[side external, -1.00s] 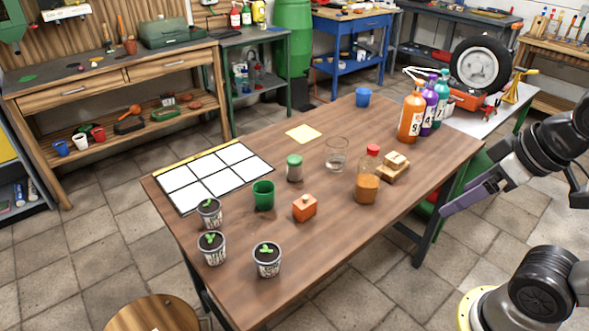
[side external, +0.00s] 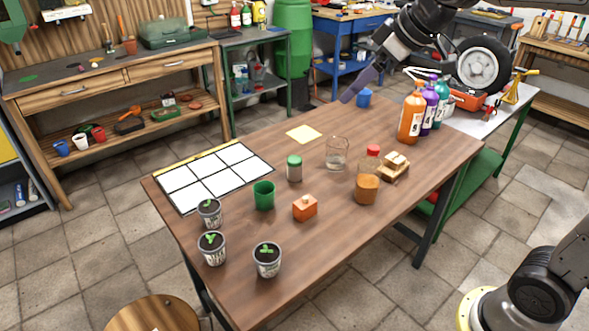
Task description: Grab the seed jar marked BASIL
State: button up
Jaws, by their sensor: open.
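A small clear jar with a green lid (side external: 294,168) stands upright near the middle of the wooden table (side external: 330,250). A second clear container with a red lid (side external: 373,151) stands to its right, partly behind an amber-filled jar (side external: 367,189). I cannot read BASIL on any of them; the lettering is too small. My gripper (side external: 346,97) is open and empty, above the table's far edge, beyond the jars and close to the blue cup (side external: 363,97) in the picture. It is seen from the side, so the gap between its fingers is hidden.
An empty glass (side external: 337,153), green cup (side external: 264,195), orange block (side external: 304,208) and wooden blocks (side external: 394,168) stand around the jars. Numbered pump bottles (side external: 411,118) stand at the back right. Several seedling pots (side external: 267,260) and a white grid sheet (side external: 215,177) are at left. The front right tabletop is clear.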

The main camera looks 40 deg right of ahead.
jog(key=w+d+f, duration=0.2)
jog(key=w+f, duration=0.3)
jog(key=w, duration=0.7)
jog(key=g, duration=0.3)
send_over(297, 159)
jog(key=s+d, duration=0.1)
jog(key=s, duration=0.3)
notch_tip(297, 159, down, 18)
jog(key=x, duration=0.7)
jog(key=shift+x, duration=3.15)
jog(key=shift+s, duration=0.1)
jog(key=shift+c, duration=0.2)
jog(key=shift+m, duration=0.3)
jog(key=c, duration=1.4)
